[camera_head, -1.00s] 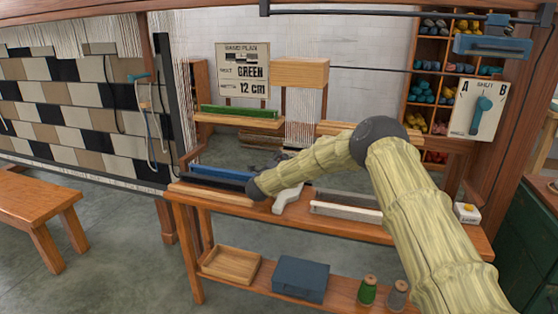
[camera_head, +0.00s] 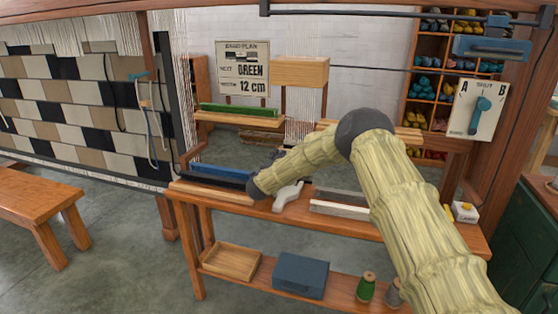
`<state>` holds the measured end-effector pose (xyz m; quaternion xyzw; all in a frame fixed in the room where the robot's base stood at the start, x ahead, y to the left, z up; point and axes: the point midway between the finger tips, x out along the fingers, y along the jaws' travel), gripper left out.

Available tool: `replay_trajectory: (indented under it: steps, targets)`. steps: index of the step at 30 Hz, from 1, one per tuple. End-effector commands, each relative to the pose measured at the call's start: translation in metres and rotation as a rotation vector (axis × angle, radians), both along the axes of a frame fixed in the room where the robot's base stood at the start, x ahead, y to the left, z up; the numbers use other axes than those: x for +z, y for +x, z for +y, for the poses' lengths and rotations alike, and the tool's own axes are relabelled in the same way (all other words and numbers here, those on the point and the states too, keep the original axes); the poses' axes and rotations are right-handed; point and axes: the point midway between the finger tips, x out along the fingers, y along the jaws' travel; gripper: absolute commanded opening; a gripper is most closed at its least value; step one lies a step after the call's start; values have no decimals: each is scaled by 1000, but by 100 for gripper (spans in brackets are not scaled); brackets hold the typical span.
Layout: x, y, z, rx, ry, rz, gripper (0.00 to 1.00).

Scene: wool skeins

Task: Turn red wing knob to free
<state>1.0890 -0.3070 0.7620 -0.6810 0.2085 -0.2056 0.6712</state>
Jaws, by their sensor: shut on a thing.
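I do not make out a red wing knob in the head view. My arm reaches over the wooden loom bench (camera_head: 340,228), with its forearm pointing left and ending in a dark joint near the blue bar (camera_head: 222,174). My gripper cannot be made out; the forearm hides what lies behind it. Whether anything is held cannot be seen.
A pale grey tool (camera_head: 287,195) and a long light tray (camera_head: 340,206) lie on the bench. A lever panel marked A, SHUT, B (camera_head: 473,108) hangs at right. A wooden stool (camera_head: 38,203) stands left.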

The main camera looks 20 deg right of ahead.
Motion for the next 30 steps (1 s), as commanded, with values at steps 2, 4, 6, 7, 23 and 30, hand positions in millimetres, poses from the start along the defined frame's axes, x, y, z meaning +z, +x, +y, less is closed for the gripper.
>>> replay_trajectory:
  steps: [2,4,6,7,23,30]
  targets:
    - [-1,0,2,3,-1,2,10]
    - [-1,0,2,3,-1,2,10]
    - [-1,0,2,3,0,1,10]
    - [-1,0,2,3,0,1,10]
    - [0,-1,0,0,1,1,55]
    - [0,-20,13,2,0,2,55]
